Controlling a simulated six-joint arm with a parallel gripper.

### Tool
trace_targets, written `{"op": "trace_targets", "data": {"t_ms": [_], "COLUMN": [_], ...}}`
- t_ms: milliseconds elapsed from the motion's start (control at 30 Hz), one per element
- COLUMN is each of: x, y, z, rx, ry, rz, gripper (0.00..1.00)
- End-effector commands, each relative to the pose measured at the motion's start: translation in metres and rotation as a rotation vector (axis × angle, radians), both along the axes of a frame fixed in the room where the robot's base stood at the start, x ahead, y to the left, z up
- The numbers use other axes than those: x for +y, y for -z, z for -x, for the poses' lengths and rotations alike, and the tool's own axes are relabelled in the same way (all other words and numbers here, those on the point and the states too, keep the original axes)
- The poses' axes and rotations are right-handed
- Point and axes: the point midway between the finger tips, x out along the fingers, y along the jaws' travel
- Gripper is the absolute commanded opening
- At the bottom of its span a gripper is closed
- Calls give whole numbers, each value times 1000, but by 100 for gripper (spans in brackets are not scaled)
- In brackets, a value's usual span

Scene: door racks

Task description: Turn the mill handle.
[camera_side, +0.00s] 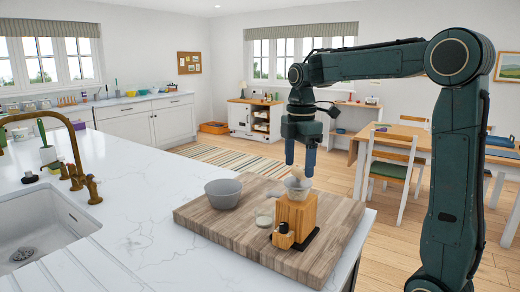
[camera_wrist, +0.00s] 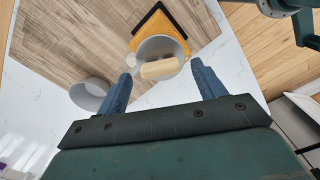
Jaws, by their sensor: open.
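The mill (camera_side: 295,214) has a wooden box body and stands on the wooden board. A pale bowl-like hopper (camera_side: 297,188) sits on its top. The mill's pale wooden handle knob (camera_side: 298,172) stands above the hopper. In the wrist view the handle knob (camera_wrist: 160,69) shows as a cream cylinder over the round hopper (camera_wrist: 159,49), with the wooden body (camera_wrist: 177,27) behind. My gripper (camera_side: 300,163) points down just above the mill. Its blue fingers are open, one on each side of the knob in the wrist view (camera_wrist: 161,72); no contact is visible. The crank arm is not clearly visible.
A grey bowl (camera_side: 223,193) and a small glass jar (camera_side: 264,216) stand left of the mill on the wooden board (camera_side: 215,222). A chair (camera_side: 393,170) and table are beyond the counter.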

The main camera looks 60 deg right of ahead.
Motion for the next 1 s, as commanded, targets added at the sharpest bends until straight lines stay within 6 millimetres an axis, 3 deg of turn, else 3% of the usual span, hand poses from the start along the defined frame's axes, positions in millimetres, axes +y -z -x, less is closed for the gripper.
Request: {"op": "trace_targets", "data": {"t_ms": [200,500,533,767,1000], "x": [0,0,0,0,0], "y": [13,15,15,14,14], "z": [0,0,0,0,0], "rx": [0,0,0,0,0], "ry": [0,0,0,0,10], "rz": [0,0,0,0,0], "gripper": [69,69,67,24,24]}}
